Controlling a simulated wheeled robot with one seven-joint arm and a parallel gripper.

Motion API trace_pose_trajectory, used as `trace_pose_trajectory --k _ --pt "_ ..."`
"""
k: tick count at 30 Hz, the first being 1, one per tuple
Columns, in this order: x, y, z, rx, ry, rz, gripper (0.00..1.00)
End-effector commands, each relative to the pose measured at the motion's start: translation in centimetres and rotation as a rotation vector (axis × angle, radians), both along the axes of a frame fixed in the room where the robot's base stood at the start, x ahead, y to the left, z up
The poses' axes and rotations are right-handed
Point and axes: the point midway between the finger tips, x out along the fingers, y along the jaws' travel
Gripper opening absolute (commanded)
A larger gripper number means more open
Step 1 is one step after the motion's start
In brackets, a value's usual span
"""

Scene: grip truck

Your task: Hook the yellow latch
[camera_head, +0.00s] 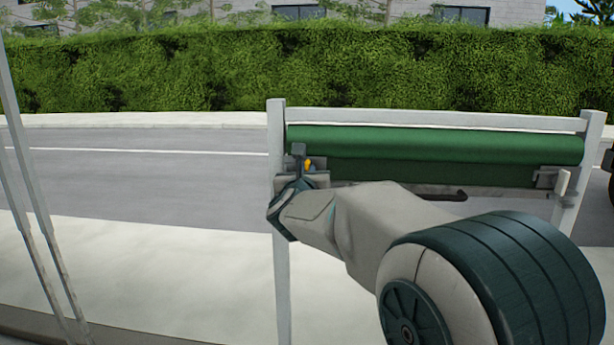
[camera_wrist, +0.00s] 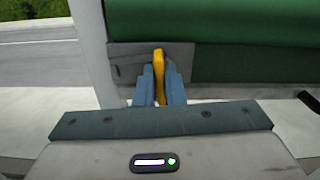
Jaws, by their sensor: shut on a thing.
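The yellow latch (camera_wrist: 158,66) stands upright in front of a grey metal bracket (camera_wrist: 124,62) in the wrist view. My gripper (camera_wrist: 159,84) has its blue-grey fingers on both sides of the latch, shut on it. In the head view the latch (camera_head: 308,164) shows as a small yellow spot beside my gripper (camera_head: 299,160), near the left post.
A rolled green tarp (camera_head: 430,143) runs right from the latch, between a left white post (camera_head: 276,135) and a right post (camera_head: 577,180). A dark handle (camera_head: 446,195) sticks out below it. Road (camera_head: 130,180) and hedge (camera_head: 150,72) lie behind. Open ground is at left.

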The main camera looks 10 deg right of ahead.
Motion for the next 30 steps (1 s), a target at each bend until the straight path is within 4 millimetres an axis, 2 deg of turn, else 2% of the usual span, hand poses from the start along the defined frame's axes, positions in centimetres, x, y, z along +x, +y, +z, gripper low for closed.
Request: trace_pose_trajectory --k 30 --pt "0.15 0.49 -0.26 -0.877 0.285 0.001 0.0"
